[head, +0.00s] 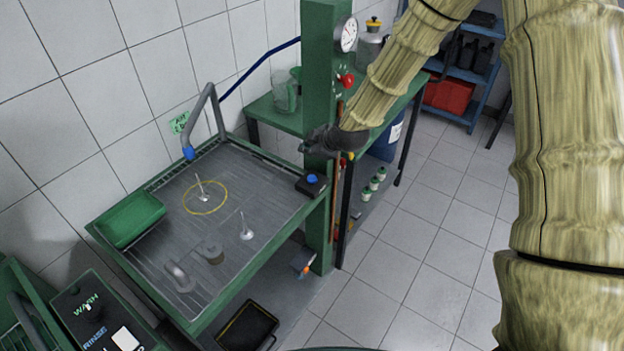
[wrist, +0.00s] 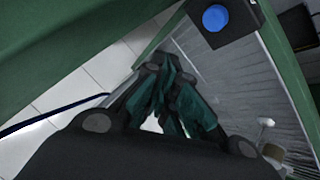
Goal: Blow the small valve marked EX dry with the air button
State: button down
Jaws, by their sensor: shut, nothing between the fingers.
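One small valve (head: 204,197) stands stem up inside a yellow ring (head: 187,205) on the grey bench top. A second valve (head: 246,233) stands stem up outside the ring, nearer the front edge. I cannot read an EX mark on either. A bent grey air pipe with a blue nozzle (head: 189,153) hangs over the bench behind the ring. The blue air button (head: 312,179) sits on a black box at the bench's right corner, and shows in the wrist view (wrist: 215,17). My gripper (head: 308,147) is shut and empty, above and behind the button, apart from it; its fingers fill the wrist view's middle (wrist: 165,95).
A green column (head: 320,220) with a gauge (head: 346,33) and red knob stands close beside my gripper. A green tray (head: 130,218), a short brown-grey cylinder (head: 210,252) and a grey fitting (head: 180,278) occupy the bench's left and front.

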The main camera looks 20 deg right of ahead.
aim_at(309, 179)
jog(key=shift+f+b, duration=2)
jog(key=shift+f, duration=1.85)
jog(key=shift+f, duration=0.1)
jog(key=shift+f+b, duration=0.3)
jog(key=shift+b, duration=0.05)
jog(key=shift+f+b, duration=0.35)
jog(key=shift+f, duration=0.25)
jog(key=shift+r, duration=0.1)
jog(key=shift+r+p, duration=0.55)
jog(key=shift+r, duration=0.35)
jog(key=shift+r+p, duration=1.4)
jog(key=shift+r, duration=1.15)
